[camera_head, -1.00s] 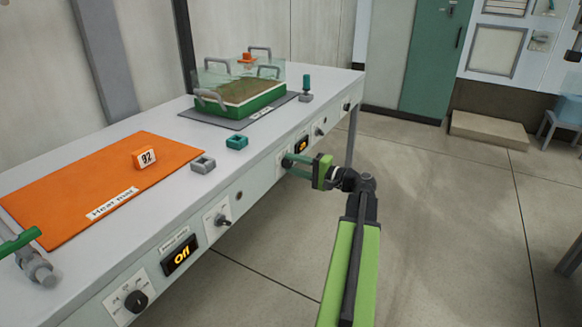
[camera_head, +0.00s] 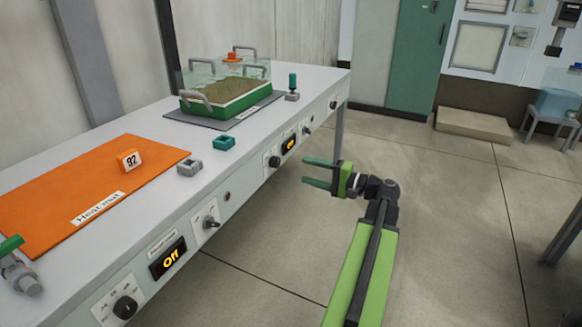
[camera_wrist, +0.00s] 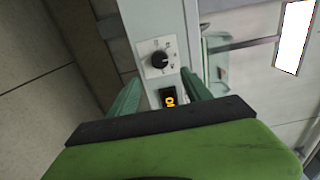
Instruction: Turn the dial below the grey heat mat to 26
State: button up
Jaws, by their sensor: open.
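The grey heat mat (camera_head: 176,116) lies at the far part of the bench under a green tray (camera_head: 232,104) with a clear cover. Below it on the bench's front panel is a black dial (camera_head: 274,161), beside a small display (camera_head: 289,143) with lit orange characters too small to read. The wrist view shows the dial (camera_wrist: 159,59) on a white plate, above the lit display (camera_wrist: 168,98). My gripper (camera_head: 312,172) is open and empty, right of the dial and apart from the panel. Its fingers point at the panel.
An orange heat mat (camera_head: 70,205) lies nearer on the bench, with a dial (camera_head: 125,307) and a display reading "Off" (camera_head: 167,258) below it. A switch (camera_head: 210,222) sits between the two dials.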

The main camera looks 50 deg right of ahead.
jog(key=v, duration=0.7)
dwell(0.3)
